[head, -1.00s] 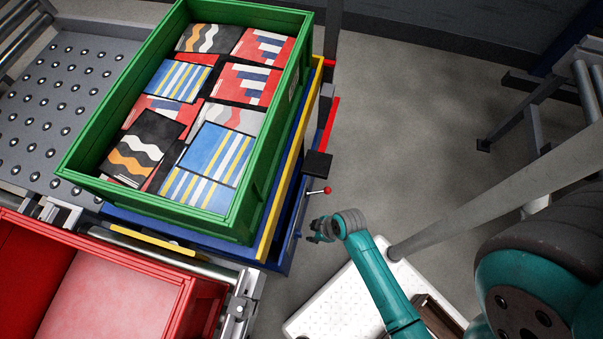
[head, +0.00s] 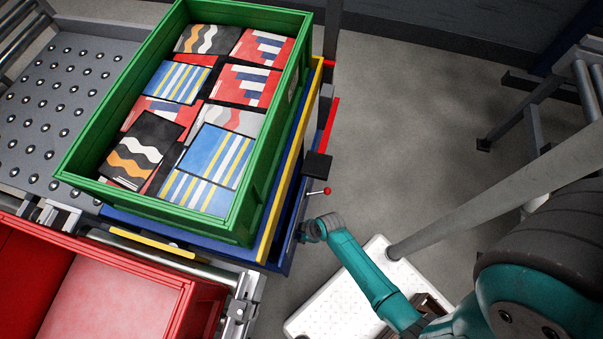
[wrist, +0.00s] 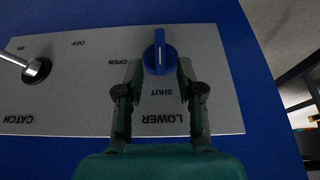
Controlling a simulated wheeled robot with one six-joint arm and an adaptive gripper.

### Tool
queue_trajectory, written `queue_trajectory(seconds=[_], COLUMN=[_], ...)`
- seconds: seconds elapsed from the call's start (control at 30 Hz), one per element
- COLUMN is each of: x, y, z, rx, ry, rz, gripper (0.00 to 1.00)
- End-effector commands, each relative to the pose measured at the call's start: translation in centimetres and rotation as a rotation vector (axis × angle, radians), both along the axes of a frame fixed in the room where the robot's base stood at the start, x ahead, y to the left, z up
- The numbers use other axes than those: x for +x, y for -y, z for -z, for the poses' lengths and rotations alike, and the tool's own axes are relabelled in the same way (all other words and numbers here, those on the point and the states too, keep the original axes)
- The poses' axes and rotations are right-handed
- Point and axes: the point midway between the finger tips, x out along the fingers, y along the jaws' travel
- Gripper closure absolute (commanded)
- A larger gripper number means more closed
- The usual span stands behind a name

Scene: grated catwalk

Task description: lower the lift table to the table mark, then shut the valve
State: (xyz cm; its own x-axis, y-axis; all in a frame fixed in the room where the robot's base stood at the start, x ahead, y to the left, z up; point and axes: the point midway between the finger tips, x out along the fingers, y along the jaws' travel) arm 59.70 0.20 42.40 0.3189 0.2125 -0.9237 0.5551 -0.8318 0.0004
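The blue lift table (head: 277,235) with a yellow edge carries a green crate of patterned boxes. In the wrist view, a blue valve knob (wrist: 160,55) sits on a grey panel labelled LOWER, with OPEN to its left and SHUT below. Its ridge stands vertical in the picture, in line with SHUT. My gripper (wrist: 160,72) is open, with one finger on each side of the knob; contact cannot be told. In the head view my gripper (head: 311,231) is at the table's side, its fingertips hidden. I cannot pick out the table mark.
A metal CATCH toggle (wrist: 36,70) is left of the knob. A red-balled lever (head: 326,191) projects near my gripper. The green crate (head: 232,222) is close by. A red crate (head: 190,290) and ball-studded table (head: 45,110) lie left. Bare floor (head: 410,130) is right.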

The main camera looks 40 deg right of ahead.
Motion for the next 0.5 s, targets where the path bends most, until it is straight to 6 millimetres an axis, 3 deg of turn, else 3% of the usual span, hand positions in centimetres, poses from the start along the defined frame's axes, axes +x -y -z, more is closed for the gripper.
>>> queue_trajectory(seconds=[0.27,0.4,0.5], x=[0.00,-0.01,-0.02], y=[-0.04,-0.03,-0.02], z=[0.10,0.10,0.10], rx=[0.000,-0.001,-0.001], ry=[0.000,-0.001,-0.001], rz=[0.000,0.000,0.000], gripper=[0.62,0.97,1.00])
